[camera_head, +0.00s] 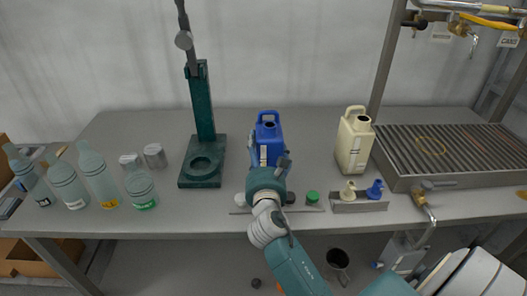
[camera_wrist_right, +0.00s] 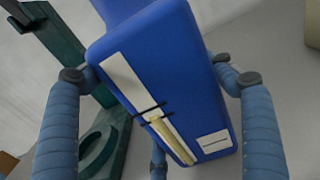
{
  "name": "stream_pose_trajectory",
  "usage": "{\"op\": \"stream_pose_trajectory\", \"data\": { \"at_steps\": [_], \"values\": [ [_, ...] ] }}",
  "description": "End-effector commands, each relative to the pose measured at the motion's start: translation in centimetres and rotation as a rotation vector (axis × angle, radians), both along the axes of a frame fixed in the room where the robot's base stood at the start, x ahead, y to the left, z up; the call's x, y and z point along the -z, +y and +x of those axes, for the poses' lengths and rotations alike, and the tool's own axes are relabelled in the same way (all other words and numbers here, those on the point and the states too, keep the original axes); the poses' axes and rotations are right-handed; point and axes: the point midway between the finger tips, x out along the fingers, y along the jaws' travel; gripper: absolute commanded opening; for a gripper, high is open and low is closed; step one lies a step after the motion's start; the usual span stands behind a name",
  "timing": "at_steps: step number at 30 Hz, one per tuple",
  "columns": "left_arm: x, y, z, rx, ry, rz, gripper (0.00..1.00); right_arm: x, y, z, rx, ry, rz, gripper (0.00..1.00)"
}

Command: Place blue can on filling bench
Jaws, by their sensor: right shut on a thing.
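The blue can (camera_head: 269,133) is upright at the middle of the filling bench (camera_head: 300,119), between the green stand and the cream can. Its handle and dark opening face up. My right gripper (camera_head: 268,162) reaches it from the front and is shut on it. In the right wrist view the blue can (camera_wrist_right: 165,75) fills the space between the blue-grey fingers, with its white label strips facing the camera. The can's base is hidden behind the gripper in the head view, so I cannot tell whether it touches the bench. My left gripper is not in view.
A cream can (camera_head: 354,142) stands to the right, near a grated metal tray (camera_head: 450,150). A dark green stand (camera_head: 202,130) is on the left, with several bottles (camera_head: 100,177) beyond it. Two caps in a holder (camera_head: 358,205) and a green cap (camera_head: 312,197) lie near the front edge.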

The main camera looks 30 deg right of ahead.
Motion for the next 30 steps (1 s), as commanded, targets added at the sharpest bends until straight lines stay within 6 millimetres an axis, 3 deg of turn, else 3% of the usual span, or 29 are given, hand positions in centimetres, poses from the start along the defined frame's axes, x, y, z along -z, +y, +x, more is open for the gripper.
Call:
{"op": "stream_pose_trajectory", "data": {
  "at_steps": [17,18,19,30],
  "values": [
    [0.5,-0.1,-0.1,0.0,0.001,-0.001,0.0,0.8,0.0,0.0,-0.002,-0.005,-0.003,0.29],
    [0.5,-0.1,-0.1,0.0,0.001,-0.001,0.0,1.2,0.0,0.0,-0.001,0.0,0.0,0.83],
    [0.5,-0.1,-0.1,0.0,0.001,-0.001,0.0,1.2,0.0,0.0,-0.001,0.0,0.0,0.89],
    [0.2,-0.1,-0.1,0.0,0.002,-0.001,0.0,0.6,0.0,0.0,0.0,-0.001,0.0,0.89]
  ]
}}
